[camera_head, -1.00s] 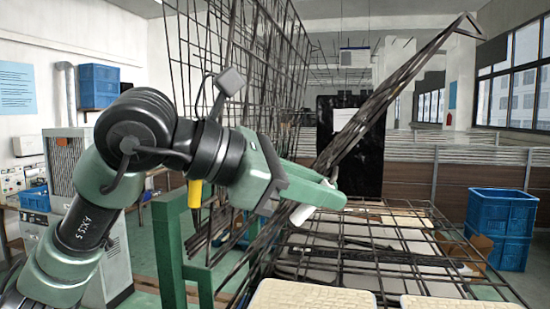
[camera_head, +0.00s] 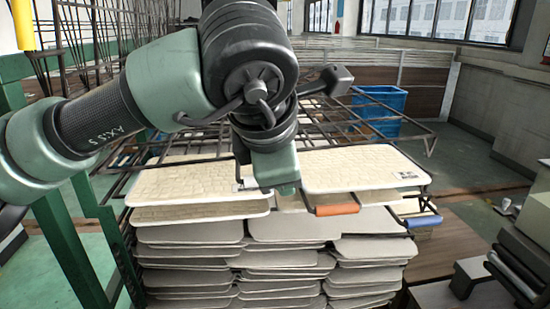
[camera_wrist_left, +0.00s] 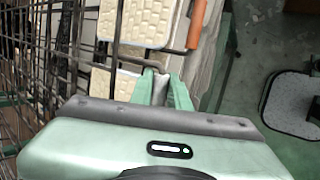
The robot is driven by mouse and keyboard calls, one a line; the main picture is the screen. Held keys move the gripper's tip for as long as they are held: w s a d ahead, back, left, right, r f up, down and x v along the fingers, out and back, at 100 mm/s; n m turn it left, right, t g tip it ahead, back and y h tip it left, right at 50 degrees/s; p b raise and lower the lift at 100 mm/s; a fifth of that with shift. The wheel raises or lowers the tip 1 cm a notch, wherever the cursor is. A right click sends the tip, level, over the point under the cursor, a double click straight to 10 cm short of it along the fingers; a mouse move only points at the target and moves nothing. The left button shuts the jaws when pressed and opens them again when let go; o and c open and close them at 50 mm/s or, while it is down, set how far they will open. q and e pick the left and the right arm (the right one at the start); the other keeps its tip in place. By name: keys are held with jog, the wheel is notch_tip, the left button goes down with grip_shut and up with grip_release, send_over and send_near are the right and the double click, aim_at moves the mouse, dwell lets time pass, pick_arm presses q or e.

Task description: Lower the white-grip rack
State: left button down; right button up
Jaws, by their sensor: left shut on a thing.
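In the head view my left gripper (camera_head: 285,190) points down over the front edge of the tray stack, and its fingers are partly hidden by the wrist. The left wrist view shows its two fingers (camera_wrist_left: 165,92) shut on the white grip (camera_wrist_left: 160,88). A bit of the white grip shows beside the gripper in the head view (camera_head: 247,184). The black wire rack (camera_wrist_left: 132,61) with this grip now lies low and close to flat; my arm hides part of it in the head view.
Cream trays (camera_head: 350,168) lie at rack level, with several grey trays (camera_head: 290,232) stacked below. An orange grip (camera_head: 335,209) and a blue grip (camera_head: 424,221) stick out at the front. A blue crate (camera_head: 378,105) stands behind. Green posts (camera_head: 75,255) stand at the left.

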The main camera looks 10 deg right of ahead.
pick_arm(q)
jog(key=shift+f+b, duration=0.35)
jog(key=shift+f, duration=0.6)
jog(key=shift+s+f+y, duration=0.15)
jog(key=shift+f+y, duration=0.25)
jog(key=shift+f, duration=0.25)
jog(key=c, duration=1.3)
grip_release()
jog(key=shift+c, duration=0.2)
jog(key=shift+w+d, duration=0.1)
jog(key=shift+w, duration=0.15)
jog(key=shift+r, duration=0.1)
jog(key=b+v, duration=0.2)
jog(key=v, duration=0.5)
jog(key=shift+s+r, duration=0.2)
jog(key=shift+r, duration=0.1)
